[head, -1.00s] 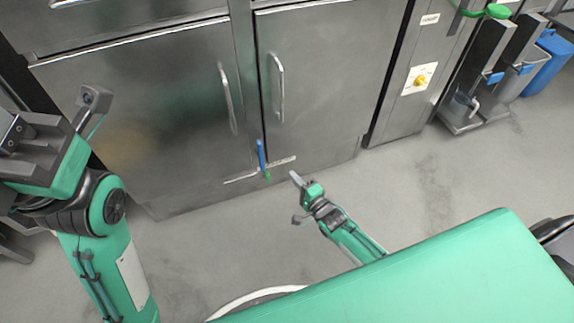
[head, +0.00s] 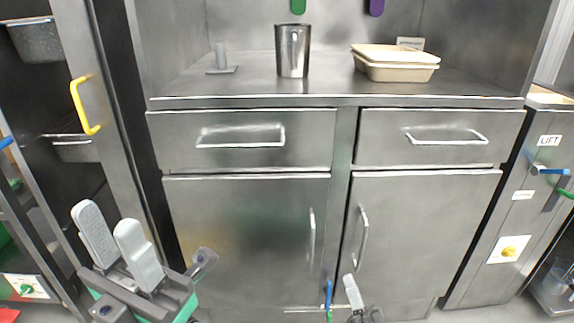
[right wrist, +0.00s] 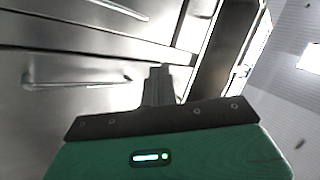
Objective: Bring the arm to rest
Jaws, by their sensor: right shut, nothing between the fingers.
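My left gripper (head: 118,236) is at the lower left of the head view, its two grey fingers pointing up with a gap between them and nothing in it. My right gripper (head: 351,288) is low in the head view, in front of the lower cabinet doors. Its fingers are together and empty. In the right wrist view its closed fingers (right wrist: 158,85) point toward a steel cabinet front and hold nothing.
The steel counter (head: 330,89) carries a metal cup (head: 293,52), tan containers (head: 395,65) and a small metal stand (head: 221,60). Drawers and doors with bar handles are below. A yellow handle (head: 83,106) is at left, a lift panel (head: 509,250) at right.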

